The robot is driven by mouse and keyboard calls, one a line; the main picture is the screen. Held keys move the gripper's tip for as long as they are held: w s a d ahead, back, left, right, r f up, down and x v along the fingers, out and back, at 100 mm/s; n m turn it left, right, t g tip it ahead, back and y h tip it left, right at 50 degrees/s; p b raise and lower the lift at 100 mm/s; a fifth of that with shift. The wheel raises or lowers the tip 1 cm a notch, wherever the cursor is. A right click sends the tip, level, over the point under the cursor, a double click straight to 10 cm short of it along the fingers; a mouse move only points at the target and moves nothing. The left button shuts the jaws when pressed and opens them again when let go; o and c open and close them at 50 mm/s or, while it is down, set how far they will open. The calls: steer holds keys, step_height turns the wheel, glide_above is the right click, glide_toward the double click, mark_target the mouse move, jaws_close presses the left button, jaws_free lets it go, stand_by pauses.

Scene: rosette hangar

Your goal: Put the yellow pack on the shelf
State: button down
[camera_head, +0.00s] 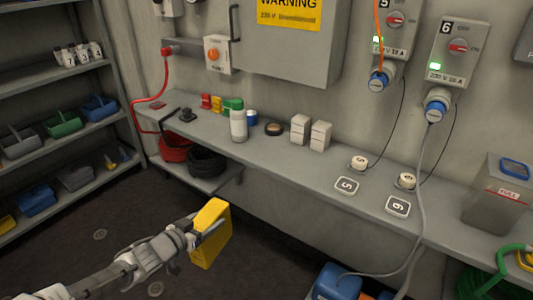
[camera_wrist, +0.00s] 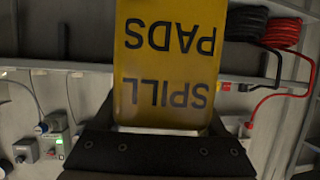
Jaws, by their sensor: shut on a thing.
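The yellow pack (camera_head: 211,236) is held up in front of the workbench, above the dark floor. In the wrist view the yellow pack (camera_wrist: 168,60) fills the upper middle and carries the upside-down words "SPILL PADS". My gripper (camera_head: 196,232) is shut on the pack in the head view; its dark jaws (camera_wrist: 160,140) show below the pack in the wrist view. A grey shelf unit (camera_head: 60,76) stands at the left in the head view, with several levels. The workbench's long grey shelf top (camera_head: 290,160) runs along the wall.
The shelf unit holds blue bins (camera_head: 100,107), a green bin (camera_head: 62,123) and white mugs (camera_head: 78,53). The bench carries a white bottle (camera_head: 238,125), white boxes (camera_head: 310,132) and numbered tags (camera_head: 346,185). A blue container (camera_head: 337,282) stands on the floor. Cables hang at the right.

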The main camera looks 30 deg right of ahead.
mark_target(210, 204)
steer(key=w+b, duration=0.1)
steer(key=w+d+r, duration=0.1)
steer(key=w+d+r+b, duration=0.1)
steer(key=shift+w+d+b, duration=0.2)
steer(key=shift+w+b, duration=0.05)
steer(key=shift+b, duration=0.05)
steer(key=w+d+r+m+g+h+b, duration=0.1)
steer(key=d+r+b, duration=0.3)
steer(key=d+r, duration=0.45)
steer(key=w+d+r+m+g+b, duration=0.1)
steer(key=d+r+b, duration=0.4)
steer(key=r, duration=0.6)
steer(key=w+d+p, duration=0.2)
steer(key=w+d, duration=0.1)
steer(key=d, duration=0.6)
steer(key=w+d+p, duration=0.1)
steer(key=w+d, duration=0.3)
steer(key=d, duration=0.5)
step_height(210, 204, down, 7)
steer(key=b, duration=0.1)
steer(key=shift+d, duration=0.35)
steer(key=shift+w+r, duration=0.1)
jaws_free()
